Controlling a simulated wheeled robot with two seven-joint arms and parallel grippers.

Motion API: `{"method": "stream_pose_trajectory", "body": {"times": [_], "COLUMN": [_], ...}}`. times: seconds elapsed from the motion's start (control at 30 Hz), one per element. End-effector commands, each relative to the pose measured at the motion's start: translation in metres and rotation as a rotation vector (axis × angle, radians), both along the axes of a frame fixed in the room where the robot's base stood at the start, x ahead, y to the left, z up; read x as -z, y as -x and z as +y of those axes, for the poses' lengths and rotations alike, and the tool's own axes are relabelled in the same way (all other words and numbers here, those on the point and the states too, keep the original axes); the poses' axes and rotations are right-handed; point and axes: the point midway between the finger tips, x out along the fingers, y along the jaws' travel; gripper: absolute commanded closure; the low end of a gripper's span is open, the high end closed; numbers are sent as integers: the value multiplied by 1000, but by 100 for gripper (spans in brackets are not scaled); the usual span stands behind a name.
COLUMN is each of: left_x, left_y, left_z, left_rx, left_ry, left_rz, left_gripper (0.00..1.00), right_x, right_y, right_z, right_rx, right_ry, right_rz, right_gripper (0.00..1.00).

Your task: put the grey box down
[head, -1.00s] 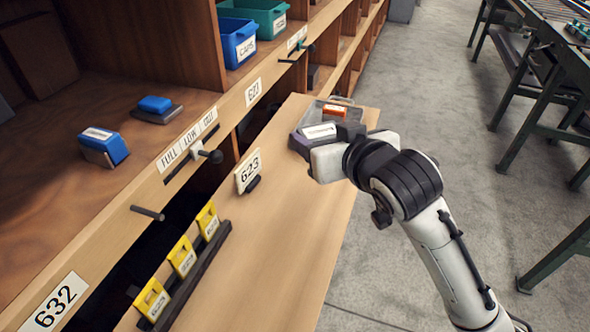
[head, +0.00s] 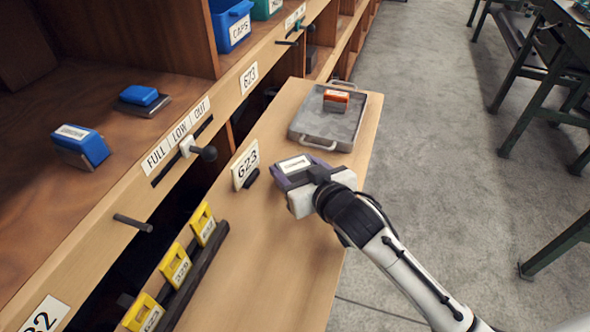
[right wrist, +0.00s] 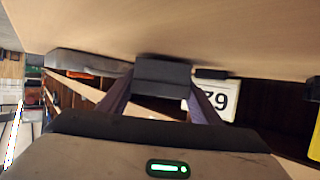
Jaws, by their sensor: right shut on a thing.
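The grey box (head: 293,165) has a white label and is held in my right gripper (head: 316,175), over the wooden bench top beside the 623 sign. In the right wrist view a dark grey block (right wrist: 163,75) sits between the finger ends, close to the wood. I cannot tell whether the box touches the bench. My left gripper is not in view.
A grey tray (head: 310,124) with an orange-topped box (head: 336,98) lies farther along the bench (head: 265,240). The 623 sign (head: 245,165) stands to the left. A rack of yellow tags (head: 175,265) lies nearer. The bench's near right part is clear.

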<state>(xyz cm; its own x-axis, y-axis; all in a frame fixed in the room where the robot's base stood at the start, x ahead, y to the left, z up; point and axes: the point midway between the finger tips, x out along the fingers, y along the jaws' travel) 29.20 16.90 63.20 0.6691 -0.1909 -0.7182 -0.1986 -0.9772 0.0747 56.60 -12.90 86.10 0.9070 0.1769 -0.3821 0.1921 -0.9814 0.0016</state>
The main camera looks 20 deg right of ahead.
Motion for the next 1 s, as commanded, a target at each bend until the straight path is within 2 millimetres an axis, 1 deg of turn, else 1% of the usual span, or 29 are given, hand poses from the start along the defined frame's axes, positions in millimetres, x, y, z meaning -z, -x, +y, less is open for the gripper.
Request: {"method": "stream_pose_trajectory", "body": {"times": [0.07, 0.3, 0.43, 0.47, 0.5, 0.57, 0.8, 0.9, 0.93, 1.0], "left_x": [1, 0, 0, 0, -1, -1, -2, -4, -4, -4], "left_y": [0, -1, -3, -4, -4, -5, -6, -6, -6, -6], "left_z": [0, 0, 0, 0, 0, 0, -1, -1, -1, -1], "left_rx": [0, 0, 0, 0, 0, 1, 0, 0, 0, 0], "left_ry": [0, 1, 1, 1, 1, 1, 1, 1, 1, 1], "left_rz": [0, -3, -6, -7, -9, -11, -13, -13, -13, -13], "left_gripper": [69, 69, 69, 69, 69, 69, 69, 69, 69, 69], "right_x": [4, 4, 8, 8, 8, 8, 8, 4, 2, 1], "right_y": [0, 0, 0, 0, 0, 0, 0, 0, 1, 9], "right_z": [0, 0, 0, 0, 0, 0, 0, 0, 0, -1], "right_rx": [0, -1, -1, -1, -1, 0, 0, 0, 0, -1], "right_ry": [0, -1, -2, -1, -1, 0, 0, 1, 1, 0], "right_rz": [-2, -3, -3, -1, -1, -1, -1, -2, -1, 0], "right_gripper": [69, 69, 69, 38, 31, 23, 23, 23, 23, 23]}}
